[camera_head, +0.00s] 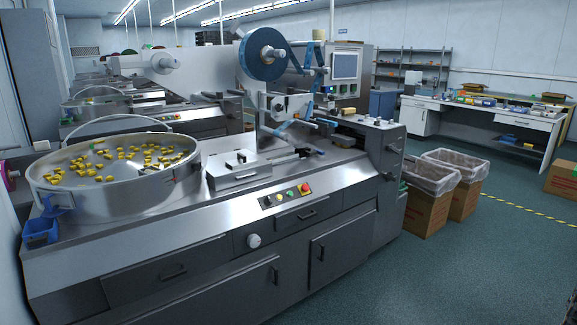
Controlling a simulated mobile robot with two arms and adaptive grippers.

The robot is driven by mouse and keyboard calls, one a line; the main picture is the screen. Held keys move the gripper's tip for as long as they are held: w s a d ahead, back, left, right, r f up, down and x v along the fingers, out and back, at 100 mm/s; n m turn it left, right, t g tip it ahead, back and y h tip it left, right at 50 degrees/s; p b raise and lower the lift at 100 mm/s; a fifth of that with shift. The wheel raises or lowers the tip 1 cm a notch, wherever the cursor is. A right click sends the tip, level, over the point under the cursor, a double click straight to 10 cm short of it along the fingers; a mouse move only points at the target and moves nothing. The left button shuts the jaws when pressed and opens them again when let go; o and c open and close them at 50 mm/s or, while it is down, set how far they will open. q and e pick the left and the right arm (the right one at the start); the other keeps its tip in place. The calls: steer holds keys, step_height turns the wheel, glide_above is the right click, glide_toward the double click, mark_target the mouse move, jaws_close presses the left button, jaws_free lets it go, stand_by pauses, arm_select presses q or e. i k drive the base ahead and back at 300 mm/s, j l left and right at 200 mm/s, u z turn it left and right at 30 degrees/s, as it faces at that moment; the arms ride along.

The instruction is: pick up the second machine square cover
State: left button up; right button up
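Neither of my grippers shows in the head view. A flow wrap machine (330,205) fills the foreground. A low, square metal cover (232,178) with a dark handle lies on its deck, just right of the round feeder bowl. A second similar machine (150,120) stands behind it, partly hidden by the bowl's hoop and the near machine. A flat metal piece on its deck (142,108) is too small to tell clearly as a cover.
The round feeder bowl (112,200) holds several yellow pieces. Lined cardboard boxes (430,207) stand right of the machine. A workbench (478,121) stands at the back right. The floor at the right (490,260) is clear.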

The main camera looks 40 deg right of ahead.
mark_target(242, 161)
steer(key=z, duration=0.85)
